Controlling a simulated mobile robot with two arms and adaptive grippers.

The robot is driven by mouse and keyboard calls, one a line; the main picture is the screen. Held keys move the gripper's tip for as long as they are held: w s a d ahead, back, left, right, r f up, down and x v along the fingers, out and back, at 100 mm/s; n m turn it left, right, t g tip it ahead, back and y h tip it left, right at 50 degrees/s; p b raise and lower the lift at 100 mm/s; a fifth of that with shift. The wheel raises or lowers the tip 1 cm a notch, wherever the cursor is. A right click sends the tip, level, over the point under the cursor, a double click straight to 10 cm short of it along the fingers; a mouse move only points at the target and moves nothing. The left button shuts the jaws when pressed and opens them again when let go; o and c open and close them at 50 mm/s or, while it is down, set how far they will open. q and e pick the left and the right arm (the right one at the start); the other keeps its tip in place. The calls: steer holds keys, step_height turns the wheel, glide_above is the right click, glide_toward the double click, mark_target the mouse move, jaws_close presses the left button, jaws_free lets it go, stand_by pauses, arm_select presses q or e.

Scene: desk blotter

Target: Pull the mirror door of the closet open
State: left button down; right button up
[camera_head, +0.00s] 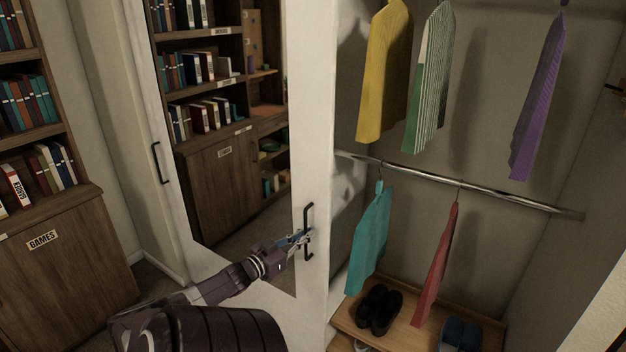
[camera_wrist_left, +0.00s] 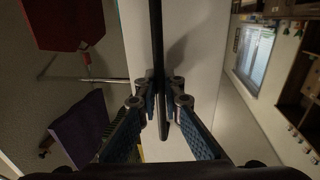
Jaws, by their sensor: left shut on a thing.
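The mirror door (camera_head: 314,110) has a white frame, and its glass reflects a bookshelf. It stands at the middle of the head view, with the closet's inside (camera_head: 480,130) visible to its right. A black bar handle (camera_head: 308,210) is upright on its right frame; it also shows in the left wrist view (camera_wrist_left: 158,40). My left gripper (camera_head: 300,238) reaches in from the lower left and is shut on this handle. In the wrist view its fingers (camera_wrist_left: 162,100) lie on both sides of the bar. My right gripper is not in view.
Several garments hang in the closet, including a yellow one (camera_head: 384,70) and a teal one (camera_head: 370,235), with a metal rail (camera_head: 480,185). Shoes (camera_head: 380,310) stand on a wooden shelf below. Another black handle (camera_head: 160,163) is on the left. A bookcase (camera_head: 60,270) stands far left.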

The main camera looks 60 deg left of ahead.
arm_select(q)
steer(key=shift+f, duration=0.15)
steer(key=c, duration=2.1)
jaws_free()
steer(key=v, duration=1.2)
steer(key=s+d+f+g, duration=0.3)
steer(key=d+f, duration=0.2)
steer(key=f, duration=0.6)
steer(key=s+d+f+g+h, duration=0.15)
steer(key=d+f, duration=0.35)
steer(key=f, duration=0.6)
steer(key=s+d+f+g, duration=0.4)
steer(key=f, duration=0.7)
steer(key=s+d+f+m+g+h, duration=0.1)
steer(key=s+d+f+m+g, duration=0.1)
steer(key=d+f, duration=0.4)
steer(key=s+d+f+m+g+h, duration=0.2)
steer(key=d+f, duration=0.4)
steer(key=d, duration=1)
steer(key=s+d+f+m+g+h, duration=0.1)
steer(key=s+d+f, duration=0.4)
steer(key=d, duration=0.7)
steer(key=shift+s+f+m+g+h, duration=0.2)
steer(key=shift+f+m+g, duration=0.15)
steer(key=shift+g, duration=0.3)
steer(key=shift+s+f+m+g+h, duration=0.1)
steer(key=shift+f+m+g+h, duration=0.1)
steer(key=shift+m+g, duration=0.35)
